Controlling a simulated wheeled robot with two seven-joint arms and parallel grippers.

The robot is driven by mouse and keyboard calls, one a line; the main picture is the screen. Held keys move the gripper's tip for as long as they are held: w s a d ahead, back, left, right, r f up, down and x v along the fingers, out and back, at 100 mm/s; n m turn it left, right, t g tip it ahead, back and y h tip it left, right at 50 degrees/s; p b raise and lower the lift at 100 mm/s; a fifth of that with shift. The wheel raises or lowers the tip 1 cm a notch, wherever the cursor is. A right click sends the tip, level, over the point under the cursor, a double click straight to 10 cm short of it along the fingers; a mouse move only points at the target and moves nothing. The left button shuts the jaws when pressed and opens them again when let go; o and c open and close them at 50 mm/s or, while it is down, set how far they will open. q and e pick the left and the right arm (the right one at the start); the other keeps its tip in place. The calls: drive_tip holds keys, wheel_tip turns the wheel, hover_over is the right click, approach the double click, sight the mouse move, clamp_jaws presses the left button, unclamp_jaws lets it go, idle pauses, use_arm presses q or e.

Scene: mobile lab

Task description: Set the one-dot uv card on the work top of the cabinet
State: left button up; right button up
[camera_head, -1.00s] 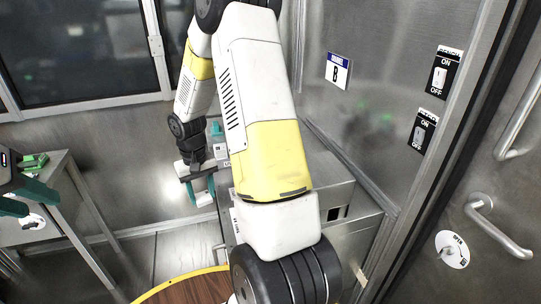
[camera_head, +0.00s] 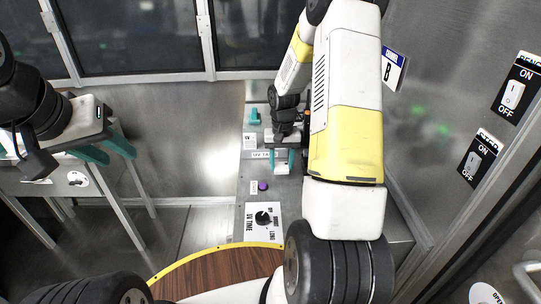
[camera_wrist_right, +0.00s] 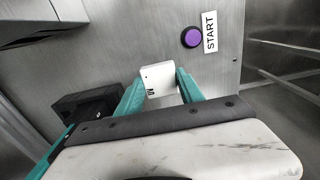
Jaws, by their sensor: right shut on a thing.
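My right gripper (camera_head: 281,160) is shut on a small white card (camera_wrist_right: 157,78). The wrist view shows the card between the teal fingertips, with dark "UV" lettering; no dot count is readable. In the head view the gripper hangs over the grey metal cabinet (camera_head: 257,224), beyond its purple button (camera_head: 263,186). Whether the card touches the surface cannot be told. My left gripper (camera_head: 105,152) is open and empty at the left, its teal fingers apart near a metal table.
The cabinet top carries a START button, a UV TIME dial (camera_head: 263,217) and labels. A metal wall with ON/OFF switches (camera_head: 513,95) stands at the right. A metal table (camera_head: 75,182) stands at the left. A black box (camera_wrist_right: 88,104) lies left of the card in the wrist view.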

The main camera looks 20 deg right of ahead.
sight(283, 164)
drive_tip(key=shift+w+d, duration=0.35)
drive_tip(key=shift+w, duration=0.1)
drive_tip(key=shift+w+d+f, duration=0.1)
drive_tip(key=shift+f, duration=1.75)
drive_tip(key=o, duration=1.3)
drive_tip(key=shift+f, duration=0.1)
